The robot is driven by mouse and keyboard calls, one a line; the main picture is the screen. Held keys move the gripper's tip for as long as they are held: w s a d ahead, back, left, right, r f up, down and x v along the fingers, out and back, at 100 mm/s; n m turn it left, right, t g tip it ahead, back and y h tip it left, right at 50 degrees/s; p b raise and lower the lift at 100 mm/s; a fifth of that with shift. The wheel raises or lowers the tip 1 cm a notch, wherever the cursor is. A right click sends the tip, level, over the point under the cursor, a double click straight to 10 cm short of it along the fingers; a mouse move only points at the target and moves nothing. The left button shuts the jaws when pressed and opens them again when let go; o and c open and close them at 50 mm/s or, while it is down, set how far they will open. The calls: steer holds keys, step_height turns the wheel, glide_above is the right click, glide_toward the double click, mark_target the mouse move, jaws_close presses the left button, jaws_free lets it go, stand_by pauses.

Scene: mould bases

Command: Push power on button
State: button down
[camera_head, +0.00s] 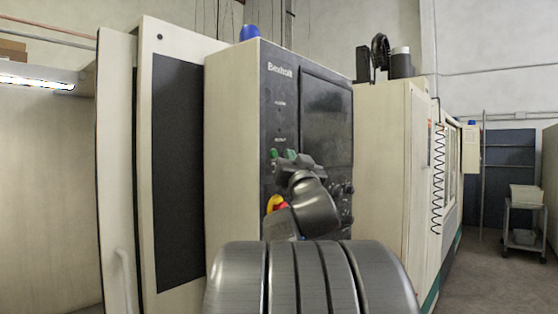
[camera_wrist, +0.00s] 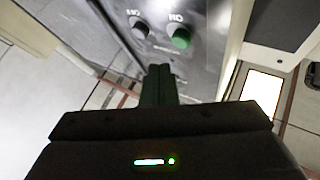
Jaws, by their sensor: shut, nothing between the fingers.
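The machine's control panel shows in the wrist view with a round green button (camera_wrist: 181,38), its label seen upside down and reading like "ON". In the head view a green button (camera_head: 273,153) shows on the panel's left side, just left of my gripper, which partly hides the panel there.
The panel (camera_head: 268,110) has a dark screen (camera_head: 326,108) at upper right. A yellow-and-red knob (camera_head: 276,203) sits lower left, close to my arm. Dark knobs are at lower right. A second machine (camera_head: 385,150) stands to the right, with a cart (camera_head: 524,225) beyond.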

mark_target(277, 148)
steer(key=shift+w+a, duration=0.4)
steer(key=shift+a, duration=0.2)
steer(key=shift+w+a, duration=0.1)
stand_by(1.6)
steer(key=shift+w+a+b, duration=0.15)
steer(key=shift+a+b, duration=0.05)
steer(key=shift+b, duration=0.15)
steer(key=shift+w+a, duration=0.25)
steer(key=shift+a, duration=0.1)
stand_by(0.6)
steer(key=shift+d, duration=0.1)
steer(key=shift+s+d, duration=0.5)
steer(key=shift+d, duration=0.05)
stand_by(0.3)
steer(key=shift+s+d+p, duration=0.4)
steer(key=shift+s+d, duration=0.35)
steer(key=shift+d, duration=0.3)
steer(key=shift+s+d+p, duration=0.4)
steer(key=shift+s+d, duration=0.35)
steer(key=shift+d, duration=0.25)
